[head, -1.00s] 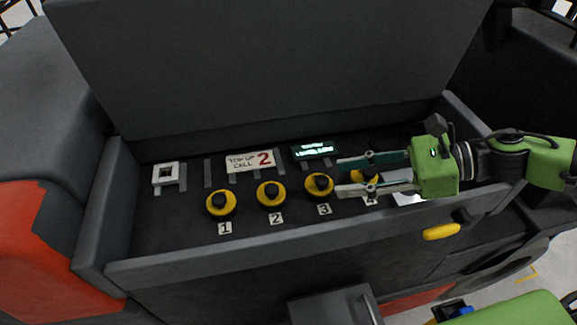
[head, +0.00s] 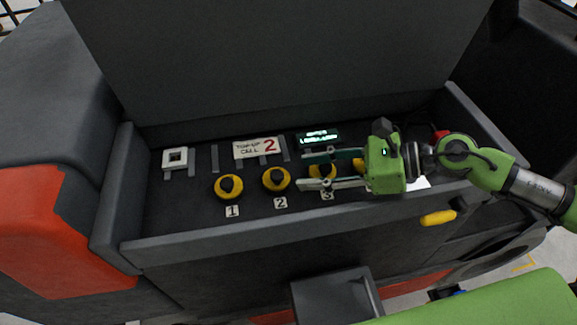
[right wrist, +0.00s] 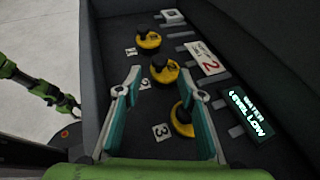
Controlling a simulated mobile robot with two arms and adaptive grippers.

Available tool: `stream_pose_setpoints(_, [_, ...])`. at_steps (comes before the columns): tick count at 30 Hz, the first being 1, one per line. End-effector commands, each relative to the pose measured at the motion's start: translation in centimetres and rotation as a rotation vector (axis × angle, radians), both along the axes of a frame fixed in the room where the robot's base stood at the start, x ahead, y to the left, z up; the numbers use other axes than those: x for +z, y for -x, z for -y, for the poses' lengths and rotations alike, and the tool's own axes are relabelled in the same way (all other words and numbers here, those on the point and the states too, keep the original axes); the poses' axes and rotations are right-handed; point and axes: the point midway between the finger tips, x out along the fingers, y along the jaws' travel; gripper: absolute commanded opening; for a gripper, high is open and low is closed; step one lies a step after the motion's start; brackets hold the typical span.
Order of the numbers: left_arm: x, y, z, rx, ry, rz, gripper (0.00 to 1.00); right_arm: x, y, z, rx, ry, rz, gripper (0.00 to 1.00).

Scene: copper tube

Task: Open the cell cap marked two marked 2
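The cell cap marked 2 (head: 276,179) is a yellow ring with a black knob, seated on the dark panel behind its label 2 (head: 280,203). It also shows in the right wrist view (right wrist: 164,70), just beyond and between my fingertips. My right gripper (head: 303,170) is open and empty. It reaches in from the right, over cap 3 (head: 322,171), with its tips a little to the right of cap 2 and not around it. A green arm, seemingly my left, shows at the left of the right wrist view; its finger state is unclear.
Cap 1 (head: 228,187) stands to the left. Another yellow cap (head: 358,164) is partly hidden by my right gripper. Behind are a top-up card with a red 2 (head: 260,148) and a lit display (head: 318,137). A raised front rim (head: 240,232) and a lid (head: 270,60) bound the panel.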

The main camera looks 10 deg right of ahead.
Motion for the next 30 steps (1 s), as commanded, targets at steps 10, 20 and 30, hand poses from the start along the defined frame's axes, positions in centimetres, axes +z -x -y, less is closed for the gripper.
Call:
stream_pose_setpoints(10, [2.7, 1.1, -0.2, -0.001, -0.003, -0.016, 0.4, -1.5, -1.7, -4.1, 0.001, -0.002, -0.001, 0.36])
stream_pose_setpoints(20, [2.9, 0.9, -0.4, -0.003, -0.005, -0.013, 0.4, -2.2, -2.0, -4.9, 0.002, 0.001, 0.001, 0.36])
stream_pose_setpoints(30, [2.9, 0.7, -0.4, -0.003, -0.005, -0.011, 0.4, -2.2, -2.0, -4.9, 0.001, 0.001, 0.0, 0.0])
